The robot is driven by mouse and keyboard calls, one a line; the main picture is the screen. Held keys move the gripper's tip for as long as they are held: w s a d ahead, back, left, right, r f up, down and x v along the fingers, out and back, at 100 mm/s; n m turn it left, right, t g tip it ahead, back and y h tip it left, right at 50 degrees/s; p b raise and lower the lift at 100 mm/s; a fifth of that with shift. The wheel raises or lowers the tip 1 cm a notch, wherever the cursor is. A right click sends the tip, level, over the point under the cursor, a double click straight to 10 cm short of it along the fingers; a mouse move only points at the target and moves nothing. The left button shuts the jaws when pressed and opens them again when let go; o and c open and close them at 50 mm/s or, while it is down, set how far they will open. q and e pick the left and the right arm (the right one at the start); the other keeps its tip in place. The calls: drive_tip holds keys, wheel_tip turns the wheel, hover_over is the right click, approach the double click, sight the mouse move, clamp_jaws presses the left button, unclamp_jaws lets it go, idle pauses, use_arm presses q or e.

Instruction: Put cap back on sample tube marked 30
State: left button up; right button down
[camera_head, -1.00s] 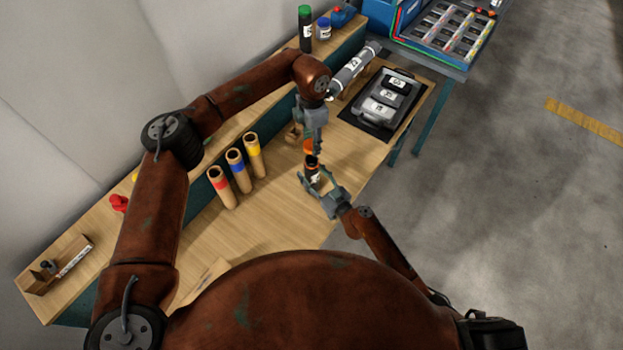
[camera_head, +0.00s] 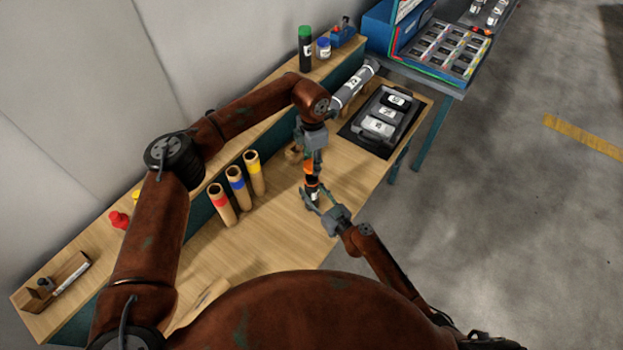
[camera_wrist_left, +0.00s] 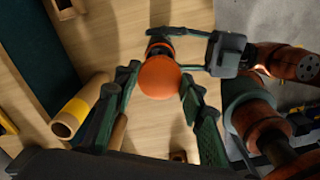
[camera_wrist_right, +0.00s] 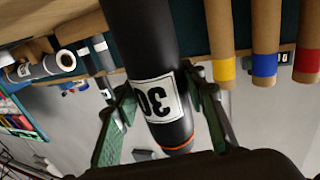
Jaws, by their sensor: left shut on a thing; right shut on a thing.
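My left gripper (camera_head: 311,164) is shut on an orange cap (camera_head: 308,168). In the left wrist view the round cap (camera_wrist_left: 159,77) sits between the fingers (camera_wrist_left: 157,92), its flat top facing the camera. My right gripper (camera_head: 316,199) is shut on a dark tube (camera_head: 312,192) just below the cap. In the right wrist view the tube (camera_wrist_right: 150,60) stands between the fingers (camera_wrist_right: 165,110). Its white label reads 30, upside down in that picture, with an orange ring near the tube's end. The cap is roughly above the tube's top; whether they touch I cannot tell.
Three cardboard rolls with red (camera_head: 219,202), blue (camera_head: 236,184) and yellow (camera_head: 252,160) bands stand left of the grippers. A grey case (camera_head: 380,125) lies on a black mat beyond. A grey roll (camera_head: 353,85) lies near it.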

use_arm(q)
drive_tip(key=shift+f, duration=1.85)
drive_tip(key=shift+f, duration=0.1)
drive_tip(key=shift+f, duration=0.75)
drive_tip(key=shift+f, duration=0.6)
